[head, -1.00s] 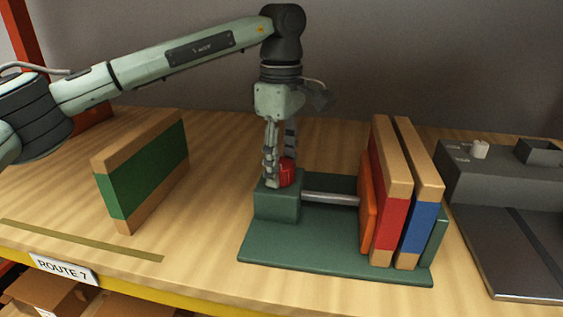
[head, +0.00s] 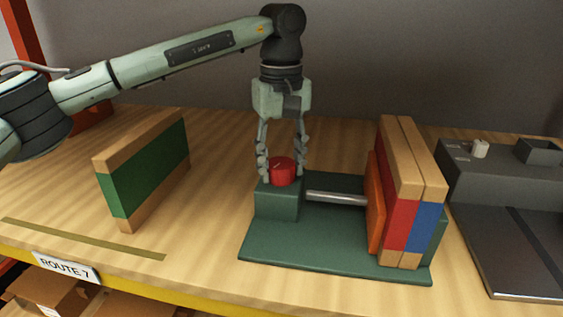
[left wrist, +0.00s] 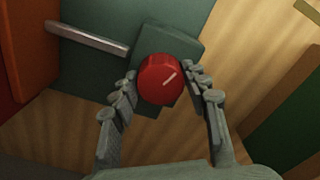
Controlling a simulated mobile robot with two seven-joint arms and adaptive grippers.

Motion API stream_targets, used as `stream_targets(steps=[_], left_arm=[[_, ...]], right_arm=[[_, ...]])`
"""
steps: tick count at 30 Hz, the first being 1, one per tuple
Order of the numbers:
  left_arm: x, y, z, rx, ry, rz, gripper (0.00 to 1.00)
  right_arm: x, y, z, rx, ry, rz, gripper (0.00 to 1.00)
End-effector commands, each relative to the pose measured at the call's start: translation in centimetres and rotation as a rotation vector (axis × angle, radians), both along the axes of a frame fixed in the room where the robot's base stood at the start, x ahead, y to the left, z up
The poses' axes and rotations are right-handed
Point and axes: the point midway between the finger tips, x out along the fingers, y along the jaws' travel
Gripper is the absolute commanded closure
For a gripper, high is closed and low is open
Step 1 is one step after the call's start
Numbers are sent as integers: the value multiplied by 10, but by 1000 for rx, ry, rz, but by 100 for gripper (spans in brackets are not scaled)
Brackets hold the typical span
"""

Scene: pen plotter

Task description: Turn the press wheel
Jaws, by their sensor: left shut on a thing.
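The press wheel (head: 283,170) is a red round knob on top of the green block at the left end of the press. In the left wrist view the wheel (left wrist: 158,82) shows a pale line mark pointing to the upper right. My left gripper (head: 282,177) points down and is shut on the wheel, one finger on each side. A metal rod (head: 336,198) runs from the block to an orange plate (head: 376,205). The plate stands against a red-banded board (head: 400,220), which touches a blue-banded board (head: 422,226). My right gripper is not in view.
The press's green base (head: 320,245) lies on the wooden table. A green-banded board (head: 145,170) stands to its left, with free table between. A grey machine (head: 490,190) is close on the right. A label reading ROUTE 7 (head: 66,267) hangs on the front edge.

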Motion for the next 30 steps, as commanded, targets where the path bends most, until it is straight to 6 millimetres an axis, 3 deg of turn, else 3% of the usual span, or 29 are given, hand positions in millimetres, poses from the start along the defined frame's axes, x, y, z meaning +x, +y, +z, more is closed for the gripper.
stream_targets(steps=[16,17,21,30], left_arm=[[1,0,1,-1,-3,-22,84],[1,0,1,-1,-3,-22,52],[1,0,1,-1,-1,-22,35],[0,0,1,-1,-1,-22,34]], right_arm=[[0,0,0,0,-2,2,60],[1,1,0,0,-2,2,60],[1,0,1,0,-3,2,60],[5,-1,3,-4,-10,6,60]])
